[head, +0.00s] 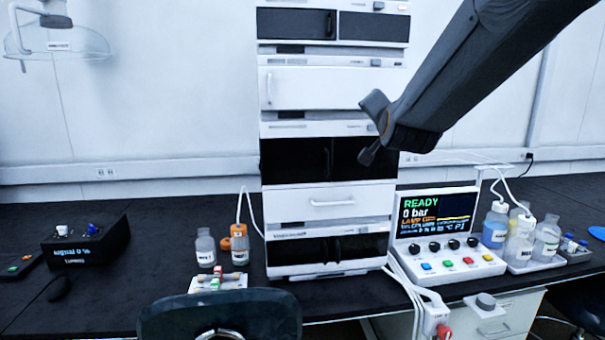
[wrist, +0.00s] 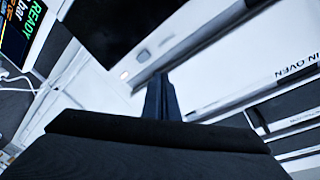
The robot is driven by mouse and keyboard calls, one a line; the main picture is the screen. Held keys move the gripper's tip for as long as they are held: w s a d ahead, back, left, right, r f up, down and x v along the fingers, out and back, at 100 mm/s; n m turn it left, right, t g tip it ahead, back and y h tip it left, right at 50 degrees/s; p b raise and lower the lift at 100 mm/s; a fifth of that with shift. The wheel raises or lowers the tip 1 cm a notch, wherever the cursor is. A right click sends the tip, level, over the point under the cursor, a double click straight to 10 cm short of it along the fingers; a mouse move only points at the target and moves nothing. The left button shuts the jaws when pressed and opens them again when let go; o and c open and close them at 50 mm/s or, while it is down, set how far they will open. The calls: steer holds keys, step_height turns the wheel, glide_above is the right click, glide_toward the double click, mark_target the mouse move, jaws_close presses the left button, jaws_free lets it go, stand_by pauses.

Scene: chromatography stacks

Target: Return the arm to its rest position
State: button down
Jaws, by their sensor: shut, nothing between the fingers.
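My arm reaches in from the upper right of the head view. My gripper (head: 370,130) is in front of the middle of the white chromatography stack (head: 325,88), near its dark central module. The fingers are dark and nothing shows between them. In the wrist view my gripper (wrist: 162,92) shows as a narrow dark shape with the fingers together. Behind it are tilted white stack panels and a label partly reading "OVEN". I cannot tell the exact gap between the fingers and the stack.
A control panel (head: 440,236) reading "READY 0 bar" stands right of the stack, with several bottles (head: 520,240) beyond it. A dark chair (head: 220,312) stands in front.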

steer(key=s+f+n+g+y, duration=0.1)
steer(key=s+f+n+g, duration=0.35)
steer(key=f, duration=0.85)
steer(key=s+f+n+g, duration=0.1)
steer(key=s+f+g, duration=0.4)
steer(key=s+f, duration=0.6)
steer(key=s+f+n+g, duration=0.2)
steer(key=s+f, duration=0.4)
steer(key=s, duration=0.3)
steer(key=s+d+f+n+g, duration=0.1)
steer(key=s+f+n+g, duration=0.1)
steer(key=s+f+g, duration=0.3)
steer(key=s+f, duration=0.1)
steer(key=s, duration=0.3)
steer(key=shift+s+d+f, duration=0.15)
steer(key=shift+f, duration=0.25)
steer(key=shift+g, duration=0.25)
